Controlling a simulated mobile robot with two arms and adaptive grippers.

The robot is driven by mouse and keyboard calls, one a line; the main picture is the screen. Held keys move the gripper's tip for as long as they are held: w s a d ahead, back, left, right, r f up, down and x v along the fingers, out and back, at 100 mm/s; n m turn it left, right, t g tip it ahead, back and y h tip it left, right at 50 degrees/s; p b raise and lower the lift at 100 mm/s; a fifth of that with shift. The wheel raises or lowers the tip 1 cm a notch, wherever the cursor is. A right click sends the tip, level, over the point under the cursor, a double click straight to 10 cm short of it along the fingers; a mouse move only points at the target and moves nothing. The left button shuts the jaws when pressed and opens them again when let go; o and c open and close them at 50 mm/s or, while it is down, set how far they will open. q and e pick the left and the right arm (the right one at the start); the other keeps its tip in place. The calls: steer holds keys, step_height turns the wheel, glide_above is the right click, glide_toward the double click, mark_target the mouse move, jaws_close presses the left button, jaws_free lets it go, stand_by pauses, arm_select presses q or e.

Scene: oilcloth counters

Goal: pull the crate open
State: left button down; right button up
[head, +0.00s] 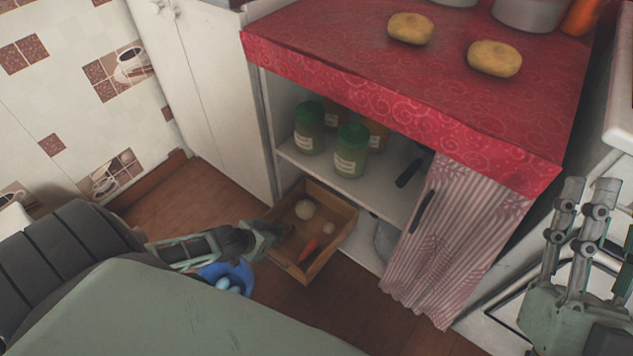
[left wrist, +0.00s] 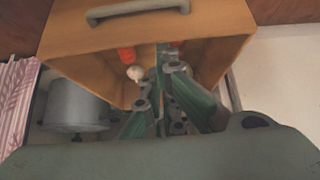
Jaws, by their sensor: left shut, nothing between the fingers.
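The wooden crate (head: 341,238) stands low at the bottom of the cupboard, with much of it out in front of the shelf. In it lie a carrot (head: 308,249), another orange piece and pale round vegetables (head: 305,209). In the left wrist view the crate (left wrist: 215,22) shows a grey bar handle (left wrist: 137,10) on its front wall. My left gripper (head: 272,237) is at the crate's left side in the head view, shut and empty, its fingers (left wrist: 165,95) overlapping the crate's inside. Whether it touches the crate is unclear. My right gripper (head: 588,192) is open and empty, far right.
A blue bowl (head: 238,270) stands on the floor beside my left gripper. Green-lidded jars (head: 352,150) stand on the shelf above the crate. A striped curtain (head: 455,240) hangs to the right, with a grey pot (left wrist: 72,108) near it. Bread rolls (head: 410,28) lie on the red counter.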

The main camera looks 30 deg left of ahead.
arm_select(q)
steer(key=shift+s+f, duration=0.1)
steer(key=shift+s, duration=0.45)
arm_select(e)
steer(key=shift+w+a+f+g+h, duration=0.1)
steer(key=shift+w+f+g+h, duration=0.05)
steer(key=shift+w+f+g, duration=0.5)
steer(key=shift+w+f+g+h, duration=0.15)
steer(key=shift+w+f+g, duration=0.3)
steer(key=shift+f, duration=0.35)
